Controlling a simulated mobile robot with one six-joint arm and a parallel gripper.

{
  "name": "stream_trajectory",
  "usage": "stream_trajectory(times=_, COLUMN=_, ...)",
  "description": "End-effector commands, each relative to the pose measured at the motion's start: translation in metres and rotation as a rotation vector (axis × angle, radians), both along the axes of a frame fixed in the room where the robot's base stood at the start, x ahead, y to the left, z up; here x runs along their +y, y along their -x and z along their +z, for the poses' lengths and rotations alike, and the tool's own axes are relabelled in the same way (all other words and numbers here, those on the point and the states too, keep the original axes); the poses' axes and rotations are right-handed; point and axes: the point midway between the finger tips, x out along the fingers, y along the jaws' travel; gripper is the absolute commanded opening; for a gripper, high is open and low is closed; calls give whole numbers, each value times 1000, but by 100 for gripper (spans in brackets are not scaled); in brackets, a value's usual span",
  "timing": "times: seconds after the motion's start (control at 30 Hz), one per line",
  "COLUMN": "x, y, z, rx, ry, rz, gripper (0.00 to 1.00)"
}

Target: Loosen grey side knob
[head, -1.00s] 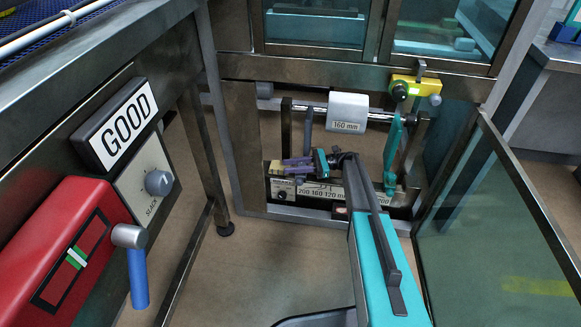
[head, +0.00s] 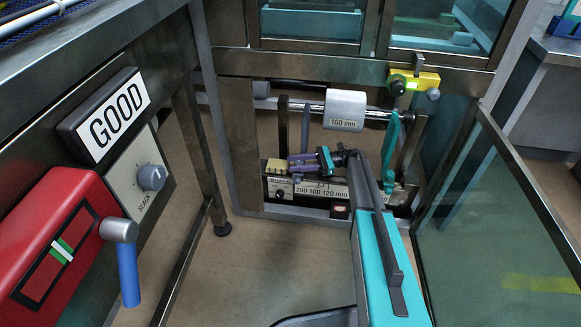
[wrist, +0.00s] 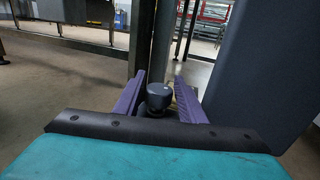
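My gripper (head: 301,161) has purple fingers and is in the lower part of the machine bay, left of centre in the head view. It is open. In the wrist view, a dark grey round knob (wrist: 158,97) with a small light mark stands between the finger tips (wrist: 160,95), with a gap visible on each side. The head view does not clearly show this knob; my gripper likely covers it. Another grey knob (head: 151,177), marked SLACK, is on the left panel, far from my gripper.
A light block labelled 160 mm (head: 345,110) sits on a bar above my gripper. A ridged cream piece (head: 278,167) and a 200/160/120 mm scale (head: 322,190) are beside and below it. A glass door (head: 500,220) stands open at right.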

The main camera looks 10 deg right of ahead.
Motion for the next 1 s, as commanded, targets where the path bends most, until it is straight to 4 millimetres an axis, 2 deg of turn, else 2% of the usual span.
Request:
stream_trajectory(times=0.2, x=-24, y=0, z=-4, rx=1, ry=1, rz=-2, gripper=37)
stream_trajectory(times=0.43, x=-40, y=0, z=-3, rx=0, ry=1, rz=-1, gripper=37)
stream_trajectory(times=0.63, x=-46, y=0, z=-1, rx=1, ry=1, rz=-2, gripper=37)
stream_trajectory(times=1.0, x=-46, y=0, z=-1, rx=1, ry=1, rz=-2, gripper=37)
